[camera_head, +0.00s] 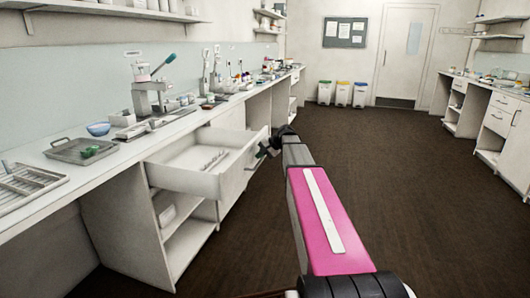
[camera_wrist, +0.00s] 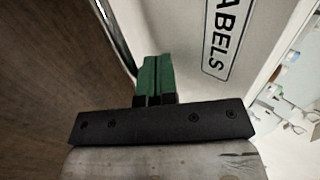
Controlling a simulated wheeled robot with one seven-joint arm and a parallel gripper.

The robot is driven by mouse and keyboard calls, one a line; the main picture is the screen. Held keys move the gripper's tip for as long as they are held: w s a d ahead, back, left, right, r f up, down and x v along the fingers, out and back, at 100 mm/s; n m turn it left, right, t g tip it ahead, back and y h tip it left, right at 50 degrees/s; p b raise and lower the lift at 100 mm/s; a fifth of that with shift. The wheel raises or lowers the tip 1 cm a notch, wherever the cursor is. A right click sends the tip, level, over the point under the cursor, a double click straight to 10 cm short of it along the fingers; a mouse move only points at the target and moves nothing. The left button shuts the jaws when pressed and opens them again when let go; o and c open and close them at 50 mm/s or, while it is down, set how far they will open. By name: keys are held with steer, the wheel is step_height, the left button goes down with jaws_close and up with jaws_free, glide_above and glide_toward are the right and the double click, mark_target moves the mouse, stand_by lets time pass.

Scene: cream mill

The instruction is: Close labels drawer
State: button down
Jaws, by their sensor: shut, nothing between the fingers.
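The labels drawer (camera_head: 195,178) is pulled open from the left counter in the head view, with several small light items inside. In the wrist view its pale front (camera_wrist: 190,45) carries a black-framed label, of which "ABELS" can be read. My gripper (camera_head: 264,151) is beside the outer face of the drawer front in the head view. In the wrist view my gripper (camera_wrist: 155,75) shows its green fingers shut together, with nothing between them. The fingertips are close to the drawer front; I cannot tell whether they touch it.
The left counter (camera_head: 75,188) holds a grey tray (camera_head: 82,150), a blue bowl (camera_head: 98,129) and a press-like device (camera_head: 152,95). Open shelves (camera_head: 185,238) lie below the drawer. The dark floor (camera_head: 400,190) to the right is clear. Three bins (camera_head: 342,94) stand at the far wall.

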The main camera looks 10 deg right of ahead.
steer(key=shift+w+a+f, duration=0.15)
steer(key=shift+a+f, duration=0.1)
steer(key=w+a, duration=0.6)
steer(key=a, duration=0.4)
steer(key=w+a, duration=0.6)
steer(key=a, duration=0.5)
steer(key=w+a, duration=0.6)
steer(key=a, duration=0.5)
steer(key=shift+w, duration=0.25)
steer(key=shift+w+a+r, duration=0.1)
steer(key=shift+a, duration=0.05)
